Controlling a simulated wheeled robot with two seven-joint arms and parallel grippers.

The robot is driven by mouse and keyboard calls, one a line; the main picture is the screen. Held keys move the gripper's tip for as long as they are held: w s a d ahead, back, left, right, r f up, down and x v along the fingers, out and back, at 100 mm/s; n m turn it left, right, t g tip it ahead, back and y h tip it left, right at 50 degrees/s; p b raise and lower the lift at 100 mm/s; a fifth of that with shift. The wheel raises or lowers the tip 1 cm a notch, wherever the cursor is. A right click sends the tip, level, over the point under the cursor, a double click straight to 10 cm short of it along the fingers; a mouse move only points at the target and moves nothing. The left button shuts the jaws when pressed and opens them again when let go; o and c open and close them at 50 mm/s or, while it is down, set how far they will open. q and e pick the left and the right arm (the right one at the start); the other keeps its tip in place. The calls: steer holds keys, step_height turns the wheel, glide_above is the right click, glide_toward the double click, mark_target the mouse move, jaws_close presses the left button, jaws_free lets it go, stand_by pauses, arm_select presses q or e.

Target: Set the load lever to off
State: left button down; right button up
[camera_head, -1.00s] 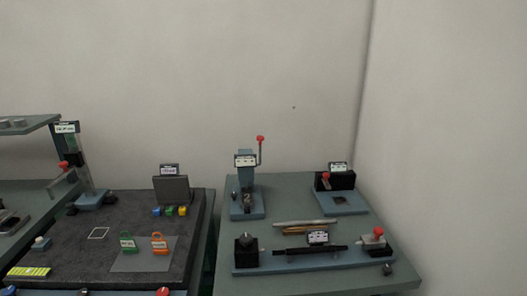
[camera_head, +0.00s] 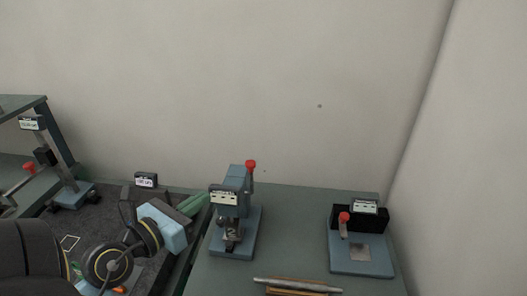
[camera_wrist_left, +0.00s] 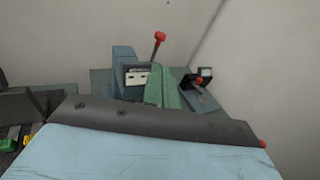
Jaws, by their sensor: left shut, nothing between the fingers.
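Labels are too small to read, so I cannot tell for certain which lever is the load lever. A blue press-like fixture (camera_head: 232,215) has a lever with a red knob (camera_head: 250,164) rising at its upper right; the lever also stands up in the left wrist view (camera_wrist_left: 159,38). A second blue fixture with a black block (camera_head: 372,219) has a short red-knobbed lever (camera_head: 344,218) on its front. My left gripper (camera_head: 200,200) has green fingers, shut and empty, left of the press-like fixture and apart from its lever. In the wrist view its fingers (camera_wrist_left: 165,82) partly cover that fixture. My right gripper is out of view.
Metal and brown rods (camera_head: 297,284) lie at the front of the green table. A tall stand (camera_head: 62,155) with a red knob is at far left. Bare tabletop (camera_head: 290,225) lies between the two fixtures. A wall rises behind.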

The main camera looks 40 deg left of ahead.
arm_select(q)
steer(key=w+b, duration=0.1)
steer(key=b, duration=0.5)
glide_toward(247, 166)
steer(key=w+p, duration=0.1)
steer(key=w, duration=0.4)
steer(key=shift+w+a+f+p, duration=0.1)
steer(key=shift+f+p, duration=0.1)
steer(key=shift+p, duration=0.15)
steer(key=shift+w+f, duration=0.15)
steer(key=shift+w, duration=0.65)
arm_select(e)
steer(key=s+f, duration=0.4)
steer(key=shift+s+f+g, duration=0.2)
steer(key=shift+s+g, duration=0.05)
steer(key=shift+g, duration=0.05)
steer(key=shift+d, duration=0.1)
